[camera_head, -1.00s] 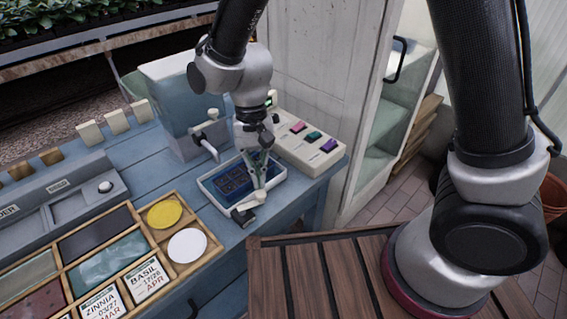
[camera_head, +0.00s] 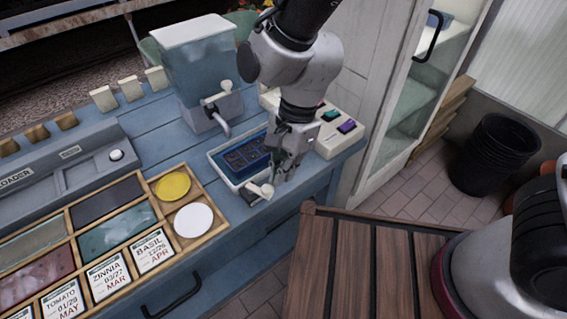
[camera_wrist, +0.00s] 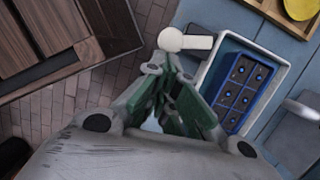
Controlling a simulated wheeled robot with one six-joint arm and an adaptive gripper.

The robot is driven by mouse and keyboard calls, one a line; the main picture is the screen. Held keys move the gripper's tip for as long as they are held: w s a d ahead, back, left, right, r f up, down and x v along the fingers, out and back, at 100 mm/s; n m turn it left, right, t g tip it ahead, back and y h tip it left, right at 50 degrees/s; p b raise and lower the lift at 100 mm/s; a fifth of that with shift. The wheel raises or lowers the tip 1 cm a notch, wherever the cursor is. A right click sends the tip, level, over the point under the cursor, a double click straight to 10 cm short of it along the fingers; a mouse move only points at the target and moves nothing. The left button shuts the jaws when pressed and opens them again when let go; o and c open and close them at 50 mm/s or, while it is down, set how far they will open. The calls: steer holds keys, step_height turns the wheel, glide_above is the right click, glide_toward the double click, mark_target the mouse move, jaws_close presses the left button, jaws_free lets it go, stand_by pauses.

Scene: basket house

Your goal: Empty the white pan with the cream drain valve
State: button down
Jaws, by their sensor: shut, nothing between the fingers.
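The white pan (camera_head: 223,170) stands on the blue bench with a blue celled tray (camera_head: 238,158) inside it. The pan also shows in the wrist view (camera_wrist: 281,80). The cream drain valve (camera_head: 266,190), with a round knob, sits at the pan's near corner above a dark outlet (camera_head: 252,196). In the wrist view, the valve (camera_wrist: 171,39) has its bar pointing toward the pan's wall. My gripper (camera_head: 275,180) is shut and empty, just right of the valve. In the wrist view, its tips (camera_wrist: 163,70) are close below the knob; contact cannot be told. Water in the pan cannot be made out.
A water tank (camera_head: 200,70) with a tap stands behind the pan. A button box (camera_head: 335,135) is close on the right. A wooden seed tray (camera_head: 215,235) lies to the left. The slatted wooden top (camera_head: 345,260) is in front, below the bench's edge.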

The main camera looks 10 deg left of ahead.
steer(key=shift+s+m, duration=0.15)
steer(key=shift+m, duration=0.15)
steer(key=shift+a, duration=0.8)
steer(key=shift+w+d, duration=0.25)
steer(key=shift+w, duration=0.1)
steer(key=shift+w+d+r, duration=0.15)
steer(key=shift+w+d, duration=0.4)
steer(key=shift+w, duration=0.05)
steer(key=shift+w+d+r, duration=0.15)
steer(key=shift+w+d, duration=0.35)
steer(key=shift+w, duration=0.05)
steer(key=v, duration=1)
steer(key=shift+s+d, duration=0.2)
